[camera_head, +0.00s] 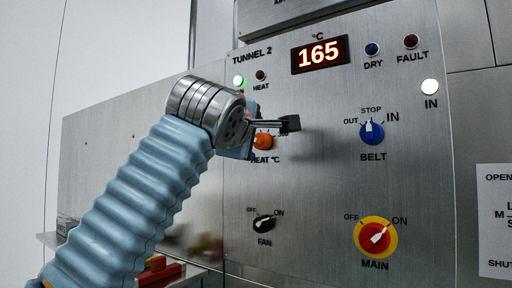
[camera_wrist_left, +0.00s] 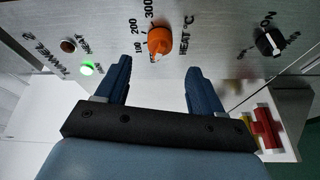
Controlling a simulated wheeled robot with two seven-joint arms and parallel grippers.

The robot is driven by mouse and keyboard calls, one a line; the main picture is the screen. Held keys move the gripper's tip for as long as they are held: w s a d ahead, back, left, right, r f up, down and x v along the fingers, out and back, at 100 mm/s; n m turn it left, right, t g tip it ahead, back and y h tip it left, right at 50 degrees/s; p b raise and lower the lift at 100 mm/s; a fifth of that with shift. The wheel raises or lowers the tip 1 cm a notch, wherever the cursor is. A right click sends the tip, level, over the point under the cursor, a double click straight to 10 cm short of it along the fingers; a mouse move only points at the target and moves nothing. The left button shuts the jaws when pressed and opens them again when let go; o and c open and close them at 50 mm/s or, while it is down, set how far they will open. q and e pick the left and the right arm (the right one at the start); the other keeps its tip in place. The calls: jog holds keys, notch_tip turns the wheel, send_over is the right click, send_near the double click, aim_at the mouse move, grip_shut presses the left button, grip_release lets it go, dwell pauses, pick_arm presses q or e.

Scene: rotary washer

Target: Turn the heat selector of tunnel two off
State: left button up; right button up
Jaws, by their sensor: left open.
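The heat selector of tunnel two is an orange knob (camera_head: 264,141) above the "HEAT °C" label, partly hidden by my left gripper in the head view. In the left wrist view the orange knob (camera_wrist_left: 159,41) stands beside a scale reading 100, 200 and 300; its exact setting is hard to read. My left gripper (camera_head: 268,133) is in front of the panel at the knob. In the wrist view its two blue fingers (camera_wrist_left: 158,68) are open and empty, one to each side of the knob's line, with the knob beyond the tips. My right gripper is not in view.
The display (camera_head: 320,54) reads 165. A green lamp (camera_head: 238,81) is lit beside the unlit heat lamp. The black fan knob (camera_head: 263,223) sits below, with the blue belt knob (camera_head: 372,133) and red-yellow main switch (camera_head: 375,238) to the right. A red object (camera_head: 160,270) lies lower left.

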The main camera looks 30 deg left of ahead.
pick_arm(q)
jog(key=v, duration=0.6)
jog(key=shift+s, duration=0.1)
dwell(0.3)
